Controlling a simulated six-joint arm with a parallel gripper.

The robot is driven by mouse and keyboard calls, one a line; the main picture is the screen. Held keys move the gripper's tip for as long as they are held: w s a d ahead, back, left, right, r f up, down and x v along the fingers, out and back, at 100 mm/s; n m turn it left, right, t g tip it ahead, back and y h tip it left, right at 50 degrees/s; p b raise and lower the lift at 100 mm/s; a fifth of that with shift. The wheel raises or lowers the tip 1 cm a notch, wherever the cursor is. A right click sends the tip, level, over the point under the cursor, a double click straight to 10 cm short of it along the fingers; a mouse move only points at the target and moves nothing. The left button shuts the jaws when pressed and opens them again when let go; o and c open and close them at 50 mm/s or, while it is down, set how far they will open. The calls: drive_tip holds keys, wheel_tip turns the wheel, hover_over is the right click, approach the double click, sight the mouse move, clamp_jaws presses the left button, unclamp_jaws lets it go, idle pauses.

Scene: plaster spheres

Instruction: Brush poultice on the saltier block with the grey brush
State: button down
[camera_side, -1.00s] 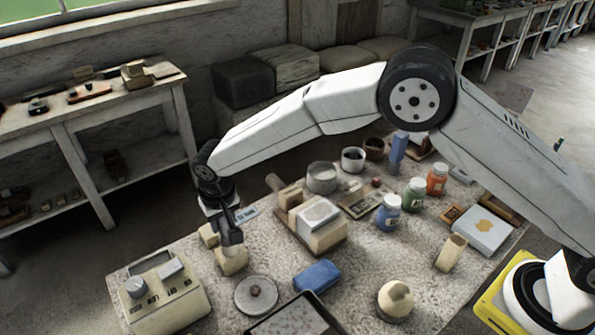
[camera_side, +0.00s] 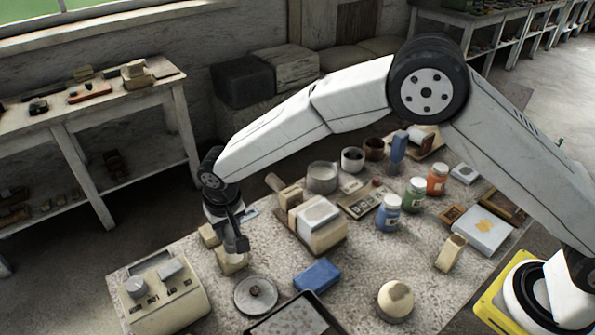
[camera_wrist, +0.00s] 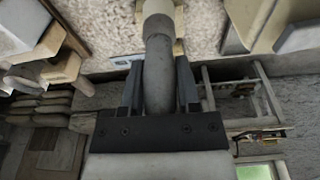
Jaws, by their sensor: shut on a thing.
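My gripper (camera_side: 236,244) is shut on a grey, round-handled brush (camera_wrist: 158,75), held between the two dark fingers in the wrist view. The brush's paler end (camera_wrist: 158,8) points to the top of that view, and its bristles are hidden. In the side view my gripper is low over the front pale block (camera_side: 230,266). I cannot tell whether the brush touches it. A second pale block (camera_side: 209,234) sits just behind it. Which block is saltier does not show. A round grey dish (camera_side: 256,296) with a brown knob or lump stands in front.
A beige meter box (camera_side: 165,300) with dials stands left of the blocks. A blue block (camera_side: 317,276), a dark-rimmed tray (camera_side: 318,298) and a wooden stand (camera_side: 300,236) are to the right. Blue (camera_side: 388,215), green (camera_side: 415,196) and orange-red (camera_side: 437,180) jars stand farther back.

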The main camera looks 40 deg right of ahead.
drive_tip(key=shift+w, duration=1.05)
drive_tip(key=shift+w, duration=0.1)
drive_tip(key=shift+w, duration=1.1)
drive_tip(key=shift+s, duration=0.15)
drive_tip(key=shift+s+r, duration=0.1)
drive_tip(key=shift+s, duration=0.95)
drive_tip(key=shift+s, duration=0.1)
drive_tip(key=shift+s, duration=1.1)
drive_tip(key=shift+w, duration=0.1)
drive_tip(key=shift+w+r, duration=0.35)
drive_tip(key=shift+w, duration=0.2)
drive_tip(key=shift+w+r, duration=0.3)
drive_tip(key=shift+w, duration=0.25)
